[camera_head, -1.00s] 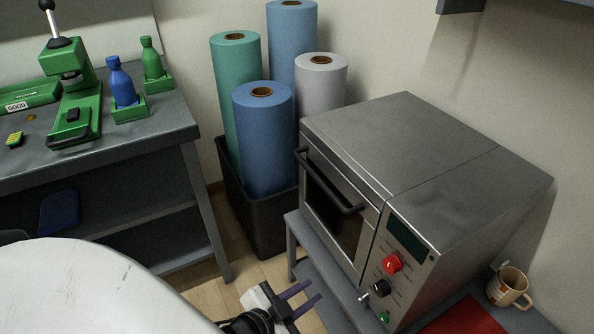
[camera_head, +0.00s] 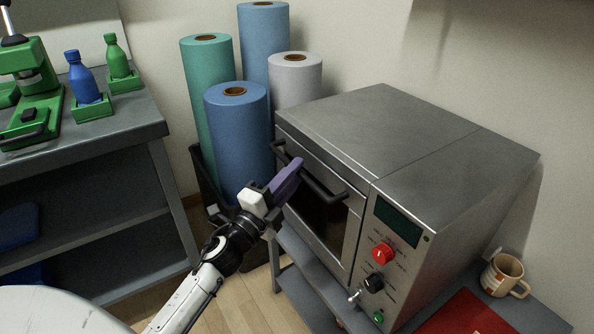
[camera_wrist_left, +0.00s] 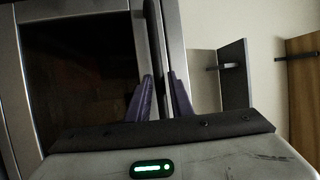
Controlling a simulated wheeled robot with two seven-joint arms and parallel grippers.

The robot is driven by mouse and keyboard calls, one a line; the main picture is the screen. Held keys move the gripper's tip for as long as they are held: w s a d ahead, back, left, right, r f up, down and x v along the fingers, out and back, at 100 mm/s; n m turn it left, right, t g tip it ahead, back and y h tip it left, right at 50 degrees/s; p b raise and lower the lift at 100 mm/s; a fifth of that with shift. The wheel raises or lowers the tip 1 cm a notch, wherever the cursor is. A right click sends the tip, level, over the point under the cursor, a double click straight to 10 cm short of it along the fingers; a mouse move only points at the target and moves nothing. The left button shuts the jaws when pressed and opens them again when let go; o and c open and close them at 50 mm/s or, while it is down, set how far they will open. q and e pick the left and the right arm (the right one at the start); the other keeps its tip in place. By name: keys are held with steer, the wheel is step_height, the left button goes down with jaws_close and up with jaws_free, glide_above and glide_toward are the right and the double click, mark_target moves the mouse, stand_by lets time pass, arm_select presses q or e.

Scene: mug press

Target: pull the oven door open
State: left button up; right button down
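The oven (camera_head: 400,135) stands at the right of the head view, and its front door (camera_head: 318,215) looks closed. A dark bar handle (camera_head: 328,192) runs across the door's upper part. My left gripper (camera_head: 296,166) is at the handle, near its left half, with its purple fingers overlapping the bar. In the left wrist view the two fingers (camera_wrist_left: 161,90) are apart, with a narrow dark strip between them. The dark door window (camera_wrist_left: 80,80) lies to their left. Whether the fingers touch the bar is hidden. My right gripper is not in view.
Tall rolls (camera_head: 238,140) stand in a dark bin (camera_head: 206,185) just left of the oven. A workbench (camera_head: 120,130) with bottles is at the left. A mug (camera_head: 503,275) and a red mat (camera_head: 465,315) are right of the oven. Floor (camera_head: 235,305) shows between the tables.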

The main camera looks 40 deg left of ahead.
arm_select(q)
steer(key=shift+w+r, duration=0.1)
steer(key=shift+w, duration=0.55)
jaws_close()
